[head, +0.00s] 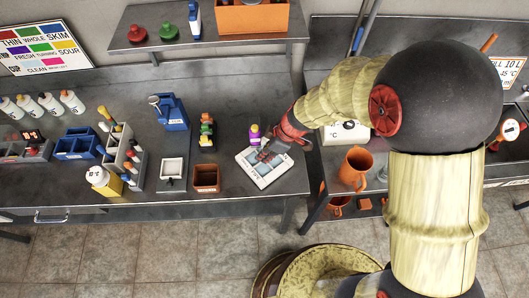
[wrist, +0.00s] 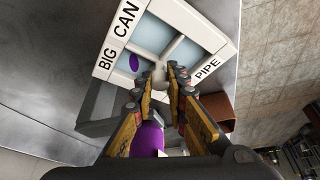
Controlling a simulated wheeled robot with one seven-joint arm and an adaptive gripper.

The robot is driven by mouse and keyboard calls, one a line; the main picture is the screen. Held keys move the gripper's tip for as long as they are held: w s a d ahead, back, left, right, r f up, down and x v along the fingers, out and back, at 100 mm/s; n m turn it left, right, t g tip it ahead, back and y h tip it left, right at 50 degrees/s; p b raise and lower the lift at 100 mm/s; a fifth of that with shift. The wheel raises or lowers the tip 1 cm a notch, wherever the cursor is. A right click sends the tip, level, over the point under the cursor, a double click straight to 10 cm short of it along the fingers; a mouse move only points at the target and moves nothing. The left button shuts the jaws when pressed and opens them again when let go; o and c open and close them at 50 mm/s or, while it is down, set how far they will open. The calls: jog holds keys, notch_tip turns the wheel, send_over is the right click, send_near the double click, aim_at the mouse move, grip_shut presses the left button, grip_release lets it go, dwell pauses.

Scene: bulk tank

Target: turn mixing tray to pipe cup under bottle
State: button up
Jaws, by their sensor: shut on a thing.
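The white mixing tray (head: 250,171) lies near the front of the bench, with pale blue cups split by white dividers. In the wrist view its rim (wrist: 112,50) reads BIG CAN on one side and PIPE on another. A purple oval mark shows in one cup near the BIG CAN side. My gripper (head: 266,153) is over the tray; in the wrist view its fingers (wrist: 165,78) are closed on the small pale middle part where the dividers meet. A purple bottle (head: 254,131) stands behind the tray; its purple part (wrist: 148,138) shows between the fingers. Which cup is under it is hidden.
A brown box (head: 207,178) and a grey stand with a white top (head: 172,170) are left of the tray. A blue dispenser (head: 170,112) stands farther back. Bare bench lies behind the bottle.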

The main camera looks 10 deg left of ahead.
grip_shut()
jog(key=shift+m+b, duration=0.3)
jog(key=shift+b, duration=0.1)
